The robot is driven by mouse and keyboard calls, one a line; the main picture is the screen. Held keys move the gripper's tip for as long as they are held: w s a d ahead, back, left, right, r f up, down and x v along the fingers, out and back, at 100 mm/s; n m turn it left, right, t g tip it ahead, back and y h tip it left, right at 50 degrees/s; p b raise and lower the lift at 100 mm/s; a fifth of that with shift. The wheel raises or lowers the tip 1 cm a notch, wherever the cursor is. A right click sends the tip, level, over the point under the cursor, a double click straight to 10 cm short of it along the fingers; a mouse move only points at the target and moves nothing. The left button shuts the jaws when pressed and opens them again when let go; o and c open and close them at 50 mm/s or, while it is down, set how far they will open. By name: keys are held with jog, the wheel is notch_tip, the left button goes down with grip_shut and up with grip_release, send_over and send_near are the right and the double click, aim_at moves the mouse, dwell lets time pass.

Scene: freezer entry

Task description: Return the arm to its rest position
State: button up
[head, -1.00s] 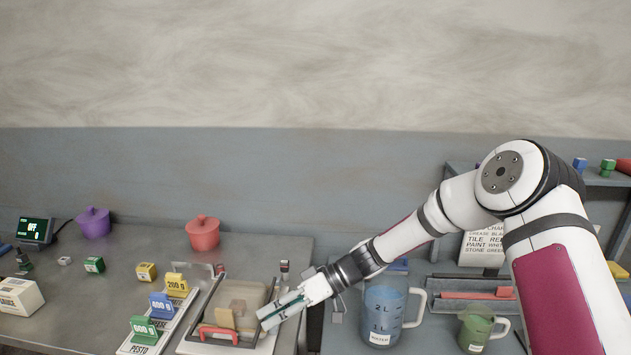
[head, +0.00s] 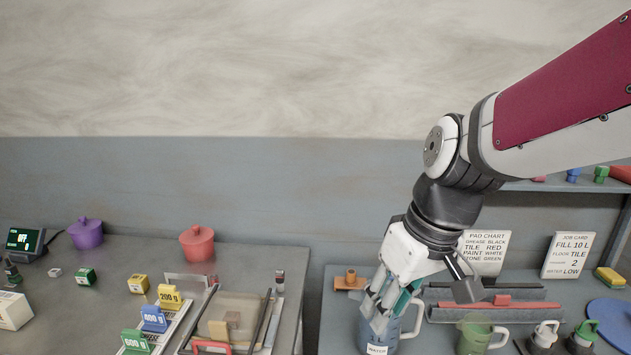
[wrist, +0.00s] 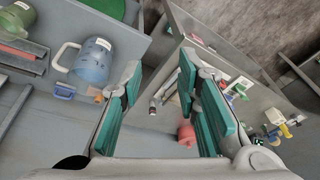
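My gripper (head: 390,298) hangs below my bent arm at the right of the head view, in front of the blue measuring jug (head: 408,325) and partly hiding it. In the wrist view my gripper (wrist: 160,95) shows its two teal-padded fingers wide apart, with nothing between the pads. The jug also shows in the wrist view (wrist: 92,62), to the left of the fingers. I cannot tell from the head view how far the gripper is from the jug.
A green jug (head: 474,338) stands right of the blue one. A shelf (head: 560,186) runs behind my arm. The left counter holds a red pot (head: 197,243), a purple pot (head: 86,233), a tray (head: 240,310) and weight markers (head: 154,318). A gap separates the two counters.

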jog(key=s+d+r+m+t+h, duration=0.2)
jog(key=s+d+r+m+t, duration=0.1)
jog(key=s+d, duration=0.5)
jog(key=shift+s+d+r+m+t, duration=0.3)
jog(key=shift+s+r+m, duration=0.55)
jog(key=shift+s+m, duration=0.45)
